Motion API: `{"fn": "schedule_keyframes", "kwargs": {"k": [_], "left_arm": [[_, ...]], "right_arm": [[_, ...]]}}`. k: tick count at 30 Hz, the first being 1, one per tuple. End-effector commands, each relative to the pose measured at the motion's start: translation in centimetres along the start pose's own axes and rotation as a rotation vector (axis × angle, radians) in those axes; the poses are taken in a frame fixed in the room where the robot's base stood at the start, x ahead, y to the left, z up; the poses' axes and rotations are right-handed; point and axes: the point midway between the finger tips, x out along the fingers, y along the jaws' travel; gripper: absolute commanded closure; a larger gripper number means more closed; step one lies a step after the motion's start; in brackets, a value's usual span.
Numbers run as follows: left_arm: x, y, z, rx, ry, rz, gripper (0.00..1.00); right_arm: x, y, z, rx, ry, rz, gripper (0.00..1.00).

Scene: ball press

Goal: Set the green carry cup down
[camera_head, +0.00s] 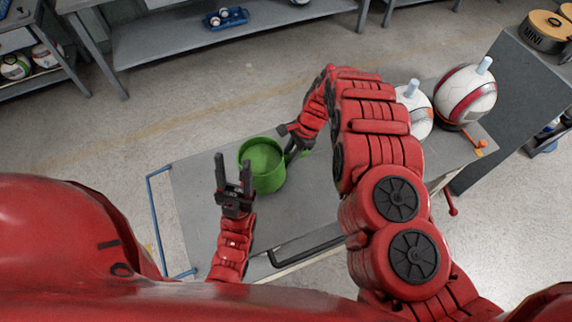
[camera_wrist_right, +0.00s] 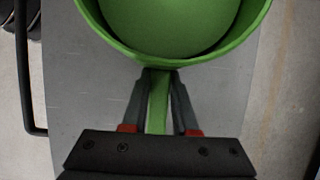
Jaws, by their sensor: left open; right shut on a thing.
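The green carry cup (camera_head: 262,163) is over the grey cart top in the head view, with its open mouth facing up. My right gripper (camera_head: 291,148) is at the cup's right side. In the right wrist view the right gripper (camera_wrist_right: 158,95) is shut on the handle (camera_wrist_right: 158,110) of the green cup (camera_wrist_right: 170,60). A green surface fills the inside of the cup. I cannot tell whether the cup's base touches the cart. My left gripper (camera_head: 234,172) is open and empty, just left of the cup, with its fingers pointing away from me.
The grey cart top (camera_head: 200,200) has free room to the left of the cup. A blue rail (camera_head: 158,215) runs along its left end. Two balls (camera_head: 466,95) stand on the right part of the worktop. A shelf (camera_head: 180,40) with a blue tray (camera_head: 226,18) is behind.

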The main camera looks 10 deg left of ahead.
Motion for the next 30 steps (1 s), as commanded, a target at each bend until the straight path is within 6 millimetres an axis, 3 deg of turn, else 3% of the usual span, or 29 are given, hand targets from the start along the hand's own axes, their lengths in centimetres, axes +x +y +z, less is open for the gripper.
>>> {"fn": "schedule_keyframes", "kwargs": {"k": [8, 14, 26, 27, 30], "left_arm": [[-1.1, 0.1, 0.2, 0.000, 0.000, 0.000, 0.50], [-2.5, 0.1, 0.4, 0.000, 0.000, 0.000, 0.50], [-2.9, 0.1, 0.5, 0.000, 0.000, 0.000, 0.50], [-2.7, 0.1, 0.5, 0.000, 0.000, 0.000, 0.50], [-2.7, 0.1, 0.5, 0.000, 0.000, 0.000, 0.50]], "right_arm": [[0.3, -1.3, 0.2, -0.001, 0.000, -0.001, 1.00], [3.4, -1.2, -1.1, 0.000, 0.002, 0.000, 1.00], [3.8, -1.3, -1.3, -0.001, 0.000, -0.002, 1.00], [3.6, -1.3, -1.2, -0.001, 0.000, -0.001, 0.66], [3.6, -1.3, -1.2, -0.001, 0.000, -0.001, 0.48]]}}
